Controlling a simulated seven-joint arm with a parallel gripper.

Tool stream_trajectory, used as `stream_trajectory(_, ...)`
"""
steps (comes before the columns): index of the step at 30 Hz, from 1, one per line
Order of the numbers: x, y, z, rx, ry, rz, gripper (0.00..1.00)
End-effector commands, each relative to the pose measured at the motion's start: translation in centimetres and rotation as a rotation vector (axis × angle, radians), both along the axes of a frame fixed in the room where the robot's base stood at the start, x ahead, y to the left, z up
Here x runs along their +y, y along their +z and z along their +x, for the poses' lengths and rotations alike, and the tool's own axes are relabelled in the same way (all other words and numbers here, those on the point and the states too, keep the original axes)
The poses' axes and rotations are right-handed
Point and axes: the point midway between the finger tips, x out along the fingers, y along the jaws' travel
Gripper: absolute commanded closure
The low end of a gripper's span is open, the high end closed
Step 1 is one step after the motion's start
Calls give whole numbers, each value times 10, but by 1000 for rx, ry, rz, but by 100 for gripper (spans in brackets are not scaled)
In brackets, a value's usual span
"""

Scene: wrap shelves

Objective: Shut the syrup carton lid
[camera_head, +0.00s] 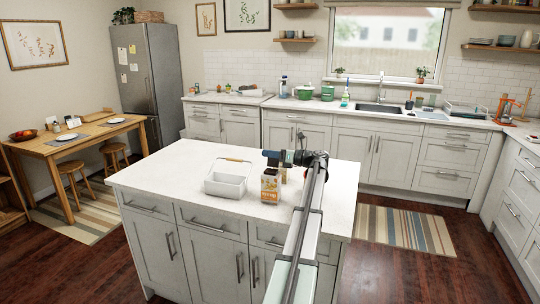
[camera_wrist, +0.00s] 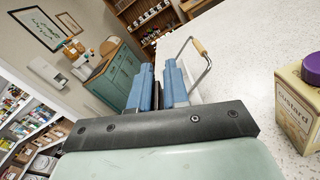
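A carton (camera_head: 270,187) with a yellow-brown label stands upright on the white-topped island. In the wrist view, a cream carton (camera_wrist: 297,112) is cut off at the right edge; its label seems to read "Custard", not syrup. A purple cap or lid (camera_wrist: 313,68) shows on its top; I cannot tell whether it is fully shut. My gripper (camera_head: 268,154) is above and behind the carton in the head view, apart from it.
A white basket (camera_head: 226,187) with a wooden-grip handle (camera_wrist: 199,47) stands left of the carton. A small item (camera_head: 284,176) is partly hidden behind the carton. The island top (camera_head: 166,174) is clear at the left.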

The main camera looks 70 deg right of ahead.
Motion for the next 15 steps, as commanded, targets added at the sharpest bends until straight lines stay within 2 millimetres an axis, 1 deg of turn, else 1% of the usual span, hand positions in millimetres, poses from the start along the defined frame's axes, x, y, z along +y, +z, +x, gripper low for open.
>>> stream_trajectory(1, 0, 0, 0, 0, 0, 0, 95)
stream_trajectory(3, 0, 0, 0, 0, 0, 0, 100)
stream_trajectory(15, 2, 0, 0, 0, 0, -26, 100)
